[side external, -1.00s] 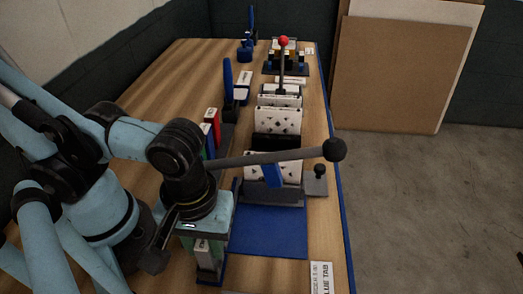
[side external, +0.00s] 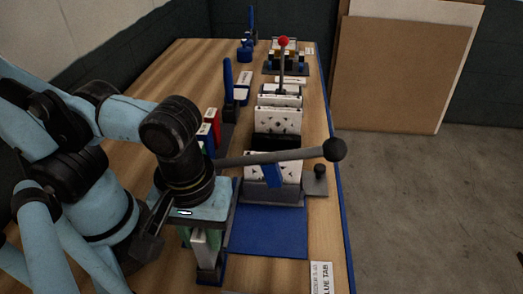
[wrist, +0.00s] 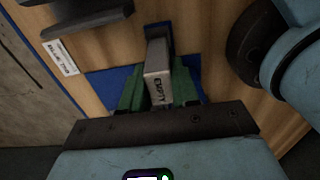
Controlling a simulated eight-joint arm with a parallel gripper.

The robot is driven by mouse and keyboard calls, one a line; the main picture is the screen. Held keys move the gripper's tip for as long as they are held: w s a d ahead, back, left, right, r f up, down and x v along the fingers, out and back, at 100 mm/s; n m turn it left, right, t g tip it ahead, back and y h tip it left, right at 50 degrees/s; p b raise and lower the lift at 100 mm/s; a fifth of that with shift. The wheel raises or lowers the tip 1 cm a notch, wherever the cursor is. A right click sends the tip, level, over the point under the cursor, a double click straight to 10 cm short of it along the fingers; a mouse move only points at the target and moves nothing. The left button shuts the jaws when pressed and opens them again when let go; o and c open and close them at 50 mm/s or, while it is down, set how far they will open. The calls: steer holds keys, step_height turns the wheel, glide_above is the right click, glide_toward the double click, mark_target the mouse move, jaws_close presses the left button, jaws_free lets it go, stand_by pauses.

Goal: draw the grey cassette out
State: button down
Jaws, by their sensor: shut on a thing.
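My gripper (side external: 200,240) is shut on the grey cassette (side external: 206,257), with one green finger on each side. The cassette is a narrow upright grey block with a pale, lettered top face. In the wrist view, the grey cassette (wrist: 158,58) sits between the green fingers of my gripper (wrist: 158,92). Its lower end is at a dark blue holder (wrist: 158,30); the same holder (side external: 208,277) shows under it in the side view. I cannot tell how much of the cassette is still inside the holder.
A grey housing (side external: 270,193) with white patterned panels and a long black-knobbed lever (side external: 280,156) stands to the right, with a blue mat (side external: 270,230) in front. Red, green and blue cassettes (side external: 209,133) stand in a rack behind. A lettered card (side external: 321,278) lies front right.

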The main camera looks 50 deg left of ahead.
steer(key=shift+r, duration=0.25)
steer(key=shift+r, duration=0.7)
steer(key=shift+r, duration=0.85)
step_height(320, 180, up, 9)
stand_by(1.0)
